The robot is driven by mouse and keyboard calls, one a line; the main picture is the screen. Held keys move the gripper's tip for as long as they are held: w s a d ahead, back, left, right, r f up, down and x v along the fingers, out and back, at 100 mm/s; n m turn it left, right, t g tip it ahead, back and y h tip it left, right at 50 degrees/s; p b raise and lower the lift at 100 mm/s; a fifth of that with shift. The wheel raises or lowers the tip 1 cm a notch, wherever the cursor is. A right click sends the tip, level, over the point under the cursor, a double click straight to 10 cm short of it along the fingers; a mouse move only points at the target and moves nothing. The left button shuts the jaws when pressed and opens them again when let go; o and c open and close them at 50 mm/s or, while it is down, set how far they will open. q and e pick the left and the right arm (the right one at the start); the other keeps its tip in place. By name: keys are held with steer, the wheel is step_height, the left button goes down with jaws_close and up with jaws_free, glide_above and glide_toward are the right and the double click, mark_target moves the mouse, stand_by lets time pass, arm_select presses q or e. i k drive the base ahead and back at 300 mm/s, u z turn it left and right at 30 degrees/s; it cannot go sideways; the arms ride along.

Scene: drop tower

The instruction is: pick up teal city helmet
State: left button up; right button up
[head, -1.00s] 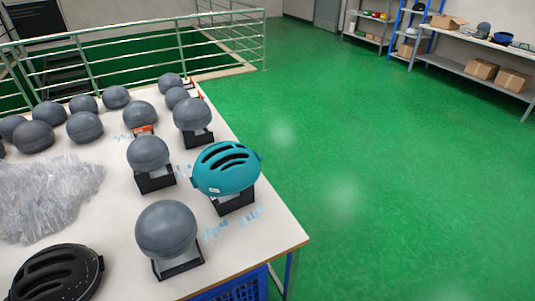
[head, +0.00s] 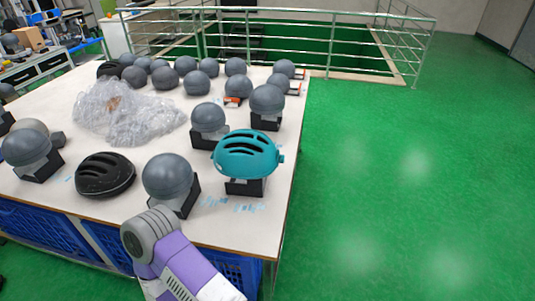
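The teal city helmet (head: 247,154) has dark slots on top and sits on a headform with a black base (head: 245,187), near the right edge of the white table (head: 225,228). A purple and grey link of one of my arms shows at the bottom, in front of the table. No gripper of mine is in view, and none is seen at the helmet.
Grey headforms stand around the helmet, one close at left (head: 170,177) and one behind (head: 267,102). A black helmet (head: 104,174) and crumpled clear plastic (head: 128,112) lie further left. Blue crates (head: 40,228) are under the table. Green floor (head: 400,200) is open at right.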

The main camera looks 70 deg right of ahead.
mark_target(242, 153)
steer(key=z, duration=1.65)
